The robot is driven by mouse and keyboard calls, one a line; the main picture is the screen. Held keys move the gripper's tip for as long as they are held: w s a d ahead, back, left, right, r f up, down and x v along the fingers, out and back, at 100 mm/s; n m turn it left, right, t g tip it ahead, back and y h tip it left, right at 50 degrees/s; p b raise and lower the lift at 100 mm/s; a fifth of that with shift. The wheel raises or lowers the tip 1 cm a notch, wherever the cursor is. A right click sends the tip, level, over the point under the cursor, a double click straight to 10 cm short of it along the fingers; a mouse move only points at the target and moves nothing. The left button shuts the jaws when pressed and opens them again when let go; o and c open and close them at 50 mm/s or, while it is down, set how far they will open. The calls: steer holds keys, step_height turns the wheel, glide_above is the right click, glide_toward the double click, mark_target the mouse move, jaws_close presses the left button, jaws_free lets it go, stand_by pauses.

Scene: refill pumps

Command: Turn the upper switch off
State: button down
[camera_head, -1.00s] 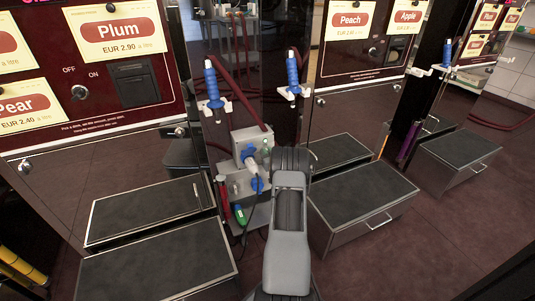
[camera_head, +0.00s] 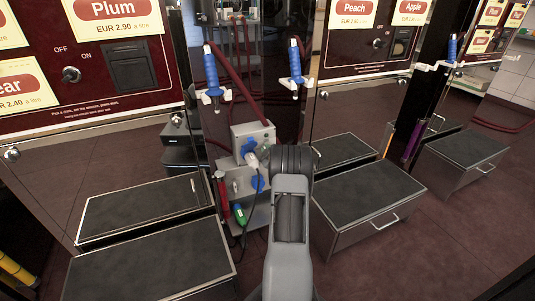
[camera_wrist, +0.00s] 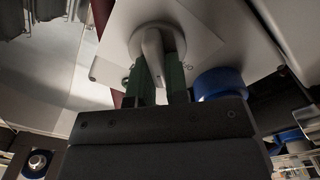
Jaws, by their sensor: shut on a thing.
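The upper switch (camera_wrist: 152,42) shows in the wrist view as a grey knob with a raised grip on a round base, set on a pale plate (camera_wrist: 205,50). My gripper (camera_wrist: 160,72) has its two dark green fingers on either side of the grip, shut on it. In the head view the grey upper box (camera_head: 251,135) stands between the two front cabinets, with a blue socket and a pale plug (camera_head: 252,159) at its front. There, my forearm hides the gripper and the switch.
A lower grey box with a blue socket (camera_head: 258,184) sits just beneath. A red cylinder (camera_head: 222,192) and a green object (camera_head: 239,214) are beside it. Blue-handled nozzles (camera_head: 211,75) hang above. Steps (camera_head: 155,265) flank the boxes on both sides.

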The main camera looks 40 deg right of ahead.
steer(key=n, duration=0.4)
steer(key=shift+a+f+n, duration=0.15)
steer(key=shift+f+n, duration=0.1)
steer(key=shift+n, duration=0.05)
steer(key=shift+f+n, duration=0.2)
steer(key=shift+n, duration=2)
steer(key=c, duration=1.1)
jaws_free()
steer(key=p+v, duration=0.4)
steer(key=v, duration=0.9)
steer(key=shift+s+a, duration=0.2)
steer(key=shift+s, duration=0.15)
